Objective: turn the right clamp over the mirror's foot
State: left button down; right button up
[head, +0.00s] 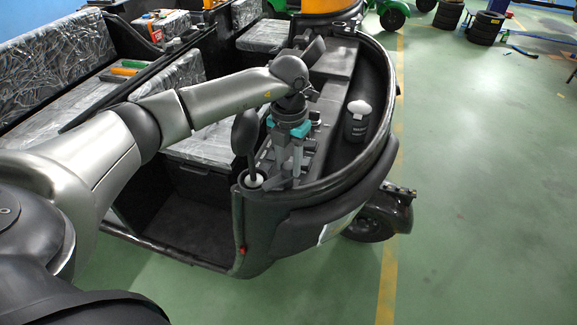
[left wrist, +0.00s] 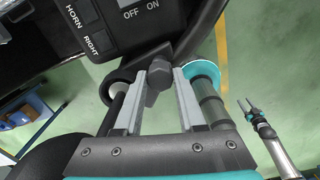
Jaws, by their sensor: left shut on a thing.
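My left gripper (head: 288,172) reaches down to the front rim of the rickshaw, just right of the mirror (head: 245,132). The mirror stands upright, its foot (head: 253,181) in a pale-edged seat at the rim. In the left wrist view, my left gripper (left wrist: 158,92) has its two grey fingers on either side of a dark clamp piece (left wrist: 155,78) and is shut on it. A black ring with a pale centre and a dark rod (left wrist: 115,108) lie left of the fingers. My right gripper (left wrist: 250,108) shows small at the right, over the floor, with its fingers apart.
The dash with switch labels (left wrist: 120,18) is close above the fingers. A grey cylinder with a teal ring (left wrist: 209,104) stands right beside them. A black bottle with a white cap (head: 357,120) sits in the tray. Open green floor (head: 480,210) lies to the right.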

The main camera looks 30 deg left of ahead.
aim_at(289, 165)
pick_arm(q)
jog(key=m+b, duration=0.1)
jog(key=m, duration=0.3)
jog(key=shift+b, duration=0.4)
jog(key=shift+m+b, duration=0.4)
jog(key=shift+m, duration=0.9)
jog(key=c, duration=0.5)
grip_release()
notch_tip(289, 165, up, 15)
jog(key=b, duration=0.1)
jog(key=shift+r, duration=0.15)
